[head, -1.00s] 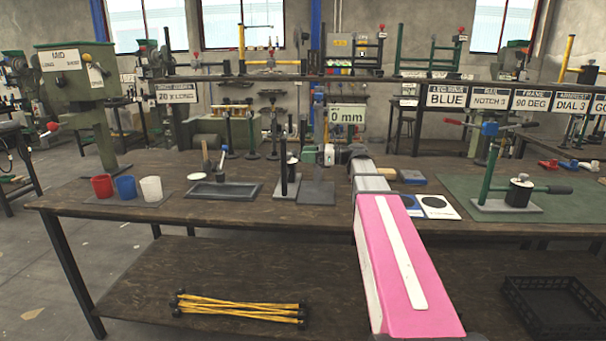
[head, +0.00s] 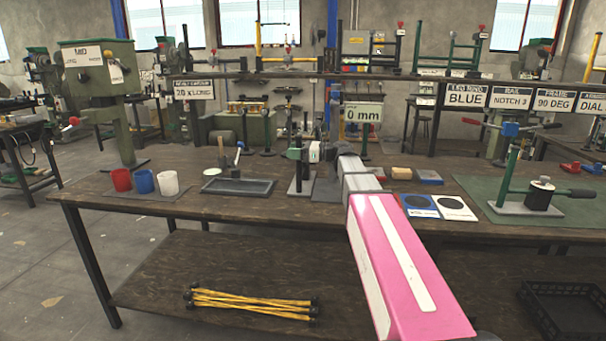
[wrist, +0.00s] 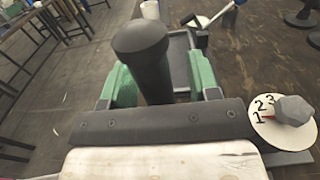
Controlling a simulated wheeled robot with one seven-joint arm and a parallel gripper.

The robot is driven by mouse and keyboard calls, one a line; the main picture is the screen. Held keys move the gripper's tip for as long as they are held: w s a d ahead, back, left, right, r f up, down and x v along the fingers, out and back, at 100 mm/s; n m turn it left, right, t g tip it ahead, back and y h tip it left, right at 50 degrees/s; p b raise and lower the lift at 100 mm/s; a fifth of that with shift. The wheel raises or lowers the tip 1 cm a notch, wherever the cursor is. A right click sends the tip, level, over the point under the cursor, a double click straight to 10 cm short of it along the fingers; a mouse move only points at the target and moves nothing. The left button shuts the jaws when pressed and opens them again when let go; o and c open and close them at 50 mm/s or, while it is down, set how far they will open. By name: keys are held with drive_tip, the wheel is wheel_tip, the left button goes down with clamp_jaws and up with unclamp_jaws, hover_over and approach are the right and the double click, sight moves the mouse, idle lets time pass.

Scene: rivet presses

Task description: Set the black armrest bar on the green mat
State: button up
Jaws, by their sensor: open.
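The black armrest bar (head: 298,174) stands upright on a small grey base plate on the bench, left of the 0 mm sign. In the wrist view the bar (wrist: 146,62), with its rounded black top, rises between the two green fingers of my gripper (wrist: 160,84). The fingers are open, one on each side of it; whether either touches it I cannot tell. In the head view my gripper (head: 297,153) is at the bar's upper part and partly hides it. The green mat (head: 478,188) lies on the right of the bench.
A dial (wrist: 268,122) with a hex knob is right of the bar. A grey tray (head: 238,189) and three cups (head: 145,182) stand left.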

clamp_jaws()
